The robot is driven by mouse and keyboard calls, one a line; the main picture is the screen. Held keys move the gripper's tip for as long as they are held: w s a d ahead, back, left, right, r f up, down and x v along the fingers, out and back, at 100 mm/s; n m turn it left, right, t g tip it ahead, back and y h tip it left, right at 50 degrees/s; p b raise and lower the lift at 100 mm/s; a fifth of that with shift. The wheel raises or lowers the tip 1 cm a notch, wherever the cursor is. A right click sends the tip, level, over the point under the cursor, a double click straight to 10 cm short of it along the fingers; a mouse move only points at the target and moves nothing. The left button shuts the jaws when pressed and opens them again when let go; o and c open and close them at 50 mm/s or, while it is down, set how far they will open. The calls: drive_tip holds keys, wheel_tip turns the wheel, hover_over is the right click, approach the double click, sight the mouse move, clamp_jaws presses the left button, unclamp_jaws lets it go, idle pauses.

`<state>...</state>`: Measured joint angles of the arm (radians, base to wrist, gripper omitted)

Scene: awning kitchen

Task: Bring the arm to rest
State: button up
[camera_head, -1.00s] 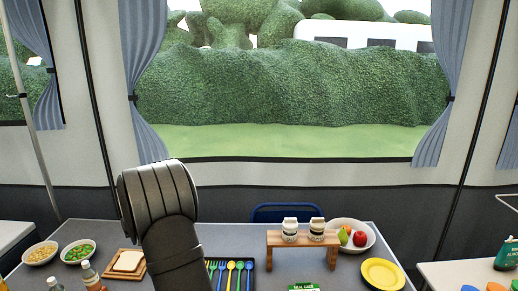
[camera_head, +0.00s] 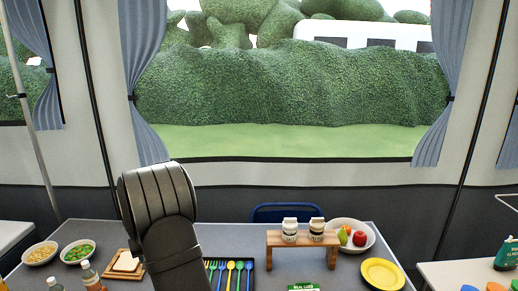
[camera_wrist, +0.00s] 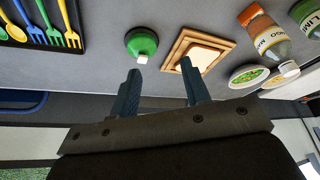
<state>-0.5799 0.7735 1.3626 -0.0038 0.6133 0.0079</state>
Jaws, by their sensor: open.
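My gripper (camera_wrist: 160,90) shows in the wrist view with its two dark fingers spread apart and nothing between them. In that view the picture is turned over, and the fingers point toward the grey table (camera_wrist: 105,70). In the head view my dark arm rises in front of the table, left of the middle, and the gripper itself cannot be made out there. The arm hides part of the table behind it.
Sliced bread on a wooden board (camera_head: 118,279), two bowls (camera_head: 40,253) and bottles (camera_head: 90,275) stand on the left. A cutlery tray (camera_head: 246,284), a small wooden stand (camera_head: 303,240) with two cartons, a fruit bowl (camera_head: 368,244) and a yellow plate (camera_head: 383,274) lie rightward. A green-topped object (camera_wrist: 142,40) is near the fingers.

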drive_tip(key=shift+s+a+f, duration=0.1)
drive_tip(key=shift+a+f, duration=0.35)
drive_tip(key=shift+a, duration=0.35)
drive_tip(key=shift+a+f, duration=0.45)
drive_tip(key=shift+a, duration=0.35)
